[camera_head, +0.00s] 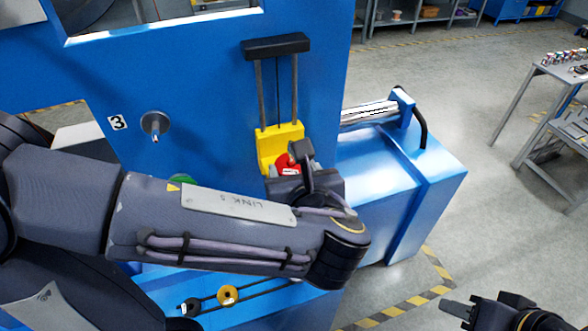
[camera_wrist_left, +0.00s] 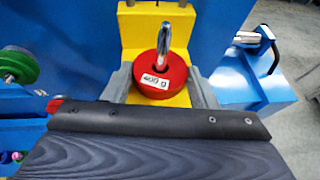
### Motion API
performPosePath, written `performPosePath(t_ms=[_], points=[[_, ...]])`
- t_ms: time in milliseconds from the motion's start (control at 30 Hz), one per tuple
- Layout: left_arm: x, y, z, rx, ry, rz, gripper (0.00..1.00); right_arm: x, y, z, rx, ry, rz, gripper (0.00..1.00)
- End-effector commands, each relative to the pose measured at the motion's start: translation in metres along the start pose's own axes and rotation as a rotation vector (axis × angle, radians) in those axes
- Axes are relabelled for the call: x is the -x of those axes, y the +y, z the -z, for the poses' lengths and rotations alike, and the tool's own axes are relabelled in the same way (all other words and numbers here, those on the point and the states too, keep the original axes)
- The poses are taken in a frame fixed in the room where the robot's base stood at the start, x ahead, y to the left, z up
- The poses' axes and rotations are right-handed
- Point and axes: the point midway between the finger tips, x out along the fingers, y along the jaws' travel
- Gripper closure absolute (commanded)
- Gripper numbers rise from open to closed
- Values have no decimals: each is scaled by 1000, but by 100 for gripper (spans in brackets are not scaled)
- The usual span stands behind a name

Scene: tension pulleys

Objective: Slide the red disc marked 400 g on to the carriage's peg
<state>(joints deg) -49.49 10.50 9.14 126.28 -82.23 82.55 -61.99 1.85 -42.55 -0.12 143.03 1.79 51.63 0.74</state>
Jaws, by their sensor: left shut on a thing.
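The red disc marked 400 g (camera_wrist_left: 172,92) is at the yellow carriage (camera_wrist_left: 187,38), with its label facing up in the left wrist view. The metal peg (camera_wrist_left: 163,40) rises out of the disc's middle, so the disc appears to be around it. How far down the disc sits is hidden. My left gripper (camera_wrist_left: 160,88) is shut on the disc, one grey finger on each side. In the head view the red disc (camera_head: 283,162) shows partly behind my left gripper, against the carriage (camera_head: 279,138). My right gripper (camera_head: 462,311) is at the bottom right, away from the machine.
The carriage hangs on two rods under a black bar (camera_head: 275,44) on the blue machine panel (camera_head: 200,70). A green disc (camera_wrist_left: 15,66) is on a peg to the left. A bare peg (camera_head: 155,125) stands beside the number 3. A blue housing (camera_head: 375,180) lies to the right.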

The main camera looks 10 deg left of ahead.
Motion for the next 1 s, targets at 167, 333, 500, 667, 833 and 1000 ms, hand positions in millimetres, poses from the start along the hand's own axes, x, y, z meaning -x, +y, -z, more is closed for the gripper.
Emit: performPosePath(t_ms=[167, 333, 500, 667, 833, 1000], points=[[-1, 0, 3, -4, 7, -2, 46, 0, 0, 0, 0, 0, 0, 64], [-1, 1, 3, -4, 8, -3, 24, 0, 0, 0, 0, 0, 0, 64], [-1, 1, 3, -4, 8, -4, 22, 0, 0, 0, 0, 0, 0, 64], [0, 1, 4, -5, 9, -4, 22, -1, 0, 0, 0, 0, 0, 64], [17, 0, 4, -3, 6, 2, 22, -3, 1, -1, 0, 0, 0, 64], [48, -1, 3, -3, 4, 4, 22, -6, 2, -3, 0, 0, 0, 64]])
